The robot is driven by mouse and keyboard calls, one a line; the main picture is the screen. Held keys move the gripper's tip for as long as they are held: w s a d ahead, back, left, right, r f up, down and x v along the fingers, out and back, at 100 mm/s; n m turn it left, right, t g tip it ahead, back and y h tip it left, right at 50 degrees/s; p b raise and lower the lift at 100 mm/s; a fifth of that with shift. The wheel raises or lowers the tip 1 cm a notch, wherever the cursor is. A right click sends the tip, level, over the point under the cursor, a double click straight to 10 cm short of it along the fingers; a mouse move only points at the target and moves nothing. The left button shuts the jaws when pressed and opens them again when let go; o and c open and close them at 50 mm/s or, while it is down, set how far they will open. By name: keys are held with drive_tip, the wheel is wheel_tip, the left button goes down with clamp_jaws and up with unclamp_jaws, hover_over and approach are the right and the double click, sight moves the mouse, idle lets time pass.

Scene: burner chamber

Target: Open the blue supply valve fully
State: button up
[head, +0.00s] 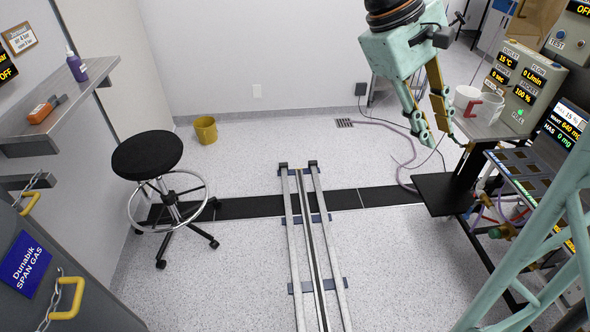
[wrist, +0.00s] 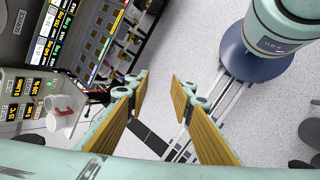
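I cannot pick out the blue supply valve for certain in either view. Small fittings and hoses, including a green one (head: 495,232), show below the instrument panel at the right of the head view, partly hidden by my arm. My gripper (head: 434,132) hangs in the air left of the white cup. In the wrist view my gripper (wrist: 159,82) has its two fingers apart with nothing between them, above the floor and rail.
A white cup (head: 467,98) stands by the display unit (head: 520,85) at right. A panel with screens (head: 565,130) is lower right. A black stool (head: 147,155), yellow bucket (head: 206,130) and wall shelf (head: 60,105) are left. The floor rail (head: 293,215) runs through the middle; floor beside it is mostly clear.

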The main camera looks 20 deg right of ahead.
drive_tip(key=w+d+f+n+g+h+p, duration=0.1)
drive_tip(key=w+d+f+n+h, duration=0.3)
drive_tip(key=d+f, duration=0.6)
drive_tip(key=w+d+f+n+g+h, duration=0.15)
drive_tip(key=w+d+f, duration=0.55)
drive_tip(key=d, duration=0.8)
drive_tip(key=w+d+f+n+g+h+p, duration=0.1)
drive_tip(key=w+d+f+n+g+h, duration=0.3)
drive_tip(key=d+f, duration=0.6)
drive_tip(key=w+d+f+n+t+h, duration=0.1)
drive_tip(key=d+f+t, duration=0.1)
drive_tip(key=d+f, duration=0.45)
drive_tip(key=w+d+f+n+t+h, duration=0.1)
drive_tip(key=d+f+t, duration=0.15)
drive_tip(key=f, duration=0.75)
drive_tip(key=n+t+p, duration=0.1)
drive_tip(key=n+t, duration=0.3)
drive_tip(key=n, duration=0.1)
approach(469, 211)
drive_tip(key=a, duration=0.2)
drive_tip(key=a+h, duration=0.1)
drive_tip(key=shift+f, duration=0.3)
drive_tip(key=shift+d, duration=0.2)
drive_tip(key=shift+s+d+b, duration=0.1)
drive_tip(key=shift+d+b, duration=0.85)
drive_tip(key=shift+d, duration=5.8)
